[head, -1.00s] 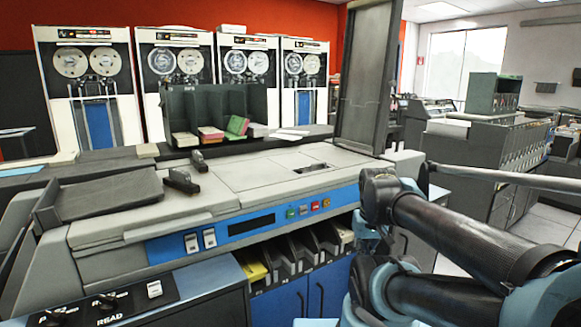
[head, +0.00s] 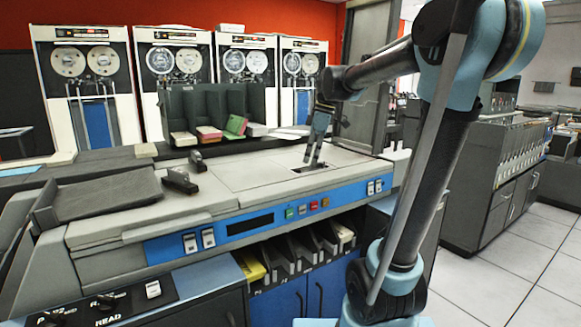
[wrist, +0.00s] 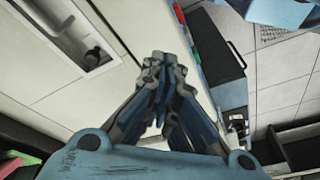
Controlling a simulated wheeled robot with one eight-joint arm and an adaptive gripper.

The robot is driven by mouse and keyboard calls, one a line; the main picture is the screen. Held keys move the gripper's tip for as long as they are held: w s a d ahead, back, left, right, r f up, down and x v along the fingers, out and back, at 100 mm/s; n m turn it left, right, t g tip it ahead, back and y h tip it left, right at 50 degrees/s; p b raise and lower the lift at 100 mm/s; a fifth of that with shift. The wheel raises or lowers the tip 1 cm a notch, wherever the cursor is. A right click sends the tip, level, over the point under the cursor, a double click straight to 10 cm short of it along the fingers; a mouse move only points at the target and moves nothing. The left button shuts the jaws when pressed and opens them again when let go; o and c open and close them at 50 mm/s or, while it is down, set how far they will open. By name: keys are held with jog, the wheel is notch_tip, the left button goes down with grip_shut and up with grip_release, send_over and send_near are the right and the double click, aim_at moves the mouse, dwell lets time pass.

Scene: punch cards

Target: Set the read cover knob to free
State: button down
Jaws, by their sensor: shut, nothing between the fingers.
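Two black knobs sit on the dark panel (head: 135,304) at the lower left of the head view, beside a white switch (head: 153,289). One knob (head: 104,301) is just above the word READ; the other knob (head: 52,318) is further left, at the frame's bottom edge. Their small labels are too blurred to read, so I cannot tell which one is the cover knob or its setting. My gripper (head: 311,162) is shut and empty, pointing down over the machine's top, far right of the knobs. In the wrist view my gripper (wrist: 164,62) has its fingertips together; no knob panel is recognisable there.
The grey card machine (head: 270,172) has a blue strip (head: 255,223) with coloured buttons along its front. A dark recess (wrist: 90,45) lies in its top near my gripper. Dark card slots (head: 300,247) are below. Open floor (head: 500,270) lies to the right.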

aim_at(288, 172)
jog(key=w+a+r+n+g, duration=0.1)
jog(key=w+a+r+n, duration=0.3)
jog(key=w+a+n, duration=0.35)
jog(key=shift+m+y, duration=0.4)
jog(key=shift+m, duration=0.15)
jog(key=x, duration=0.6)
jog(key=w+x, duration=0.1)
jog(key=x, duration=0.2)
jog(key=shift+w+a, duration=0.1)
jog(key=shift+a, duration=0.1)
jog(key=shift+f, duration=0.55)
jog(key=shift+w+d, duration=0.2)
jog(key=shift+d, duration=0.3)
jog(key=shift+w+d, duration=0.25)
jog(key=shift+d, duration=0.3)
jog(key=shift+w+d, duration=0.25)
jog(key=shift+d, duration=0.4)
